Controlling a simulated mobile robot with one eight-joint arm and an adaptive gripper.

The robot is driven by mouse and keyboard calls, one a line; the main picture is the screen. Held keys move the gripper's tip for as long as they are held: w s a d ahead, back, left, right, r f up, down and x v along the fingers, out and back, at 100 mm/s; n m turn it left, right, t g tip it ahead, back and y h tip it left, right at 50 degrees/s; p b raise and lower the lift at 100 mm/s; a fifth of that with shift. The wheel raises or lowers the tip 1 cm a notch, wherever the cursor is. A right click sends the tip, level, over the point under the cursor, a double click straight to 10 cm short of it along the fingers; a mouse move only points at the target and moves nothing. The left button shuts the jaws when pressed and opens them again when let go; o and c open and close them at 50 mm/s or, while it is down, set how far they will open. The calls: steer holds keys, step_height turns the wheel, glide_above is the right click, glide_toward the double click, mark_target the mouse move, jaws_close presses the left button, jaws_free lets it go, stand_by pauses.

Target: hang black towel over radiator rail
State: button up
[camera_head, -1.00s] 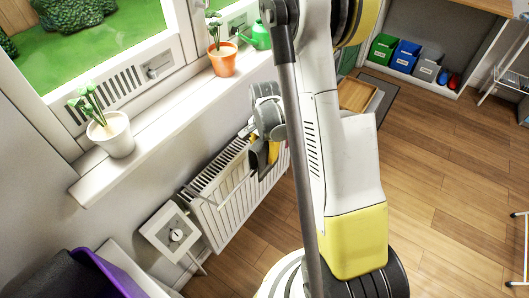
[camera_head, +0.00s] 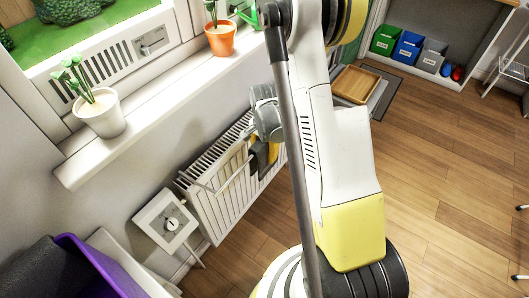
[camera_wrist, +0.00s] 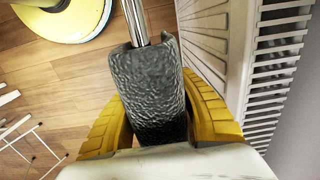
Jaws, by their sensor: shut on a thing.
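The black towel (camera_wrist: 150,90) has a rough, dark grey-black surface and fills the middle of the wrist view. A shiny metal rail (camera_wrist: 134,18) runs into its curved upper end, and the towel appears folded around it. My gripper (camera_wrist: 155,95) has its yellow fingers on both sides of the towel, shut on it. In the head view, the towel (camera_head: 258,160) is a small dark patch below my gripper (camera_head: 268,150), at the white radiator (camera_head: 228,205). The rail (camera_head: 212,187) shows along the radiator's front. My arm and a grey pole hide the radiator's right end.
A windowsill (camera_head: 150,100) above the radiator holds a white plant pot (camera_head: 98,113) and an orange one (camera_head: 219,38). A white box with a dial (camera_head: 168,222) stands left of the radiator. A purple basket (camera_head: 95,268) is at lower left. The floor at right is largely clear.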

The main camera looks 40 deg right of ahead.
steer(key=o, duration=1.2)
steer(key=shift+r, duration=0.1)
step_height(320, 180, up, 12)
steer(key=shift+f, duration=0.15)
steer(key=shift+a+r, duration=0.2)
steer(key=shift+r, duration=0.15)
steer(key=shift+s+a+r+n+t, duration=1.2)
steer(key=shift+s+a+r+n, duration=0.75)
steer(key=shift+a+r+n, duration=0.5)
steer(key=shift+s+a+r+n+t, duration=1.2)
steer(key=shift+s+a+r+n, duration=0.85)
steer(key=shift+a+r, duration=0.6)
steer(key=shift+s+a+r+n+t, duration=1.2)
steer(key=shift+s+a+r+n, duration=0.6)
steer(key=shift+a+r+n, duration=0.75)
